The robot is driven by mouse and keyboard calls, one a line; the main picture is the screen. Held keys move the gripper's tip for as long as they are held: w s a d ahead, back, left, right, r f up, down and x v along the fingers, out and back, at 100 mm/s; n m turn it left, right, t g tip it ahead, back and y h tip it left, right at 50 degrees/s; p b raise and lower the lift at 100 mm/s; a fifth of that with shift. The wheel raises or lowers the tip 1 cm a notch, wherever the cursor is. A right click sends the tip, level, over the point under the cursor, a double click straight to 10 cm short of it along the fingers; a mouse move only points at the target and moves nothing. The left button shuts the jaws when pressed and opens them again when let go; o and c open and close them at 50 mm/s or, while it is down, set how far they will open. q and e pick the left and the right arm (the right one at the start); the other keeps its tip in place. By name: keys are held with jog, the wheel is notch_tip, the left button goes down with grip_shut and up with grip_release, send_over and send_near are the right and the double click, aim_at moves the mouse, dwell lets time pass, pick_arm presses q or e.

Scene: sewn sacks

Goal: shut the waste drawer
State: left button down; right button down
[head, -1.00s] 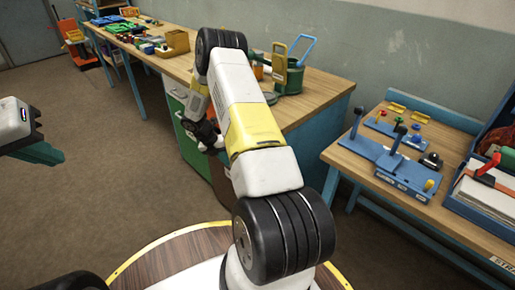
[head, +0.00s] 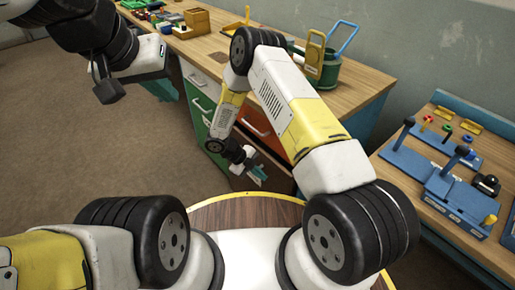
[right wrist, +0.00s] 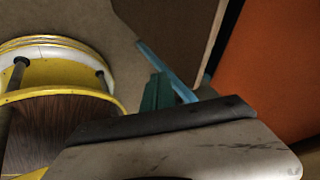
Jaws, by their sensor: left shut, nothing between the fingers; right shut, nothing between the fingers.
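The bench cabinet has a green front (head: 201,127) and an orange-red front (head: 268,134) with a pale handle. I cannot tell which front is the waste drawer, or how far it stands out, as my right arm covers part of the cabinet. My right gripper (head: 257,173) is shut and empty, low before the orange-red front. In the right wrist view its teal fingers (right wrist: 158,93) point toward a brown panel, with an orange surface (right wrist: 275,75) at the right. My left gripper (head: 155,84) is shut and empty at upper left, its fingertips hard to separate from the blue bench frame.
The wooden bench top (head: 225,50) carries bins, small parts and a green caddy (head: 322,65). A second table (head: 410,165) with blue fixtures stands at the right. The floor (head: 60,140) at the left is open.

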aim_at(279, 166)
jog(key=shift+w+d+f, duration=0.35)
jog(key=shift+d+f, duration=0.3)
jog(key=shift+d, duration=0.4)
jog(key=shift+w+d+f, duration=0.4)
jog(key=shift+d+f, duration=0.25)
jog(key=shift+d, duration=0.35)
jog(key=shift+w+d+f, duration=0.35)
jog(key=shift+d+f, duration=0.3)
jog(key=shift+d, duration=0.4)
